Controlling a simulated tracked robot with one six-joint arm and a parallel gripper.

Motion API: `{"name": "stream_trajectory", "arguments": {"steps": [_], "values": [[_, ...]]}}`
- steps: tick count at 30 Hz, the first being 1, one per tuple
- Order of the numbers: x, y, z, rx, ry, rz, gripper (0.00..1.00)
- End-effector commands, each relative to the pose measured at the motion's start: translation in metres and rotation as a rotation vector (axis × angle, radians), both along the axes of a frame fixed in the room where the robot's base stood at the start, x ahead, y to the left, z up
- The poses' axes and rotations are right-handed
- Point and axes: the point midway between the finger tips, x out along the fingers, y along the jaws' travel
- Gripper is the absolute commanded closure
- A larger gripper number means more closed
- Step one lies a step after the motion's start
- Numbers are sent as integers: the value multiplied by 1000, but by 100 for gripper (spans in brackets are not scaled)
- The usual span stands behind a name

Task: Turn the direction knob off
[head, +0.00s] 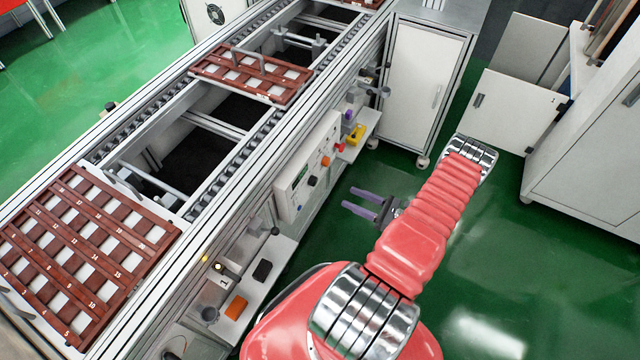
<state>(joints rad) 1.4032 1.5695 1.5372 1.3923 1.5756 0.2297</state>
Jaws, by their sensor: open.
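A white control panel (291,193) is fixed to the side of the conveyor, left of my gripper. It carries a black knob (312,181), an orange-red knob (326,161) and a small red part (340,147) near its right end. The labels are too small to read, so I cannot tell which is the direction knob or how it is set. My gripper (348,199) has two purple fingers held apart, with nothing between them. It points left at the panel and appears apart from it, to the right of the black knob.
The conveyor (262,133) runs diagonally, bearing brown slatted trays (150,235) (285,96). A lower shelf (245,300) holds an orange block (236,308) and a black block (262,271). A yellow item (356,134) sits beyond the panel. White cabinets (425,85) stand behind; green floor is clear at right.

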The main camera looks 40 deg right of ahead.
Motion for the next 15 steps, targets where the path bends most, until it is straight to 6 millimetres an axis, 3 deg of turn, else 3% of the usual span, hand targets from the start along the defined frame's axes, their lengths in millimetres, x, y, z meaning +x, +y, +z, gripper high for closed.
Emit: {"name": "stream_trajectory", "arguments": {"steps": [15], "values": [[5,2,-1,3,0,-3,52]]}}
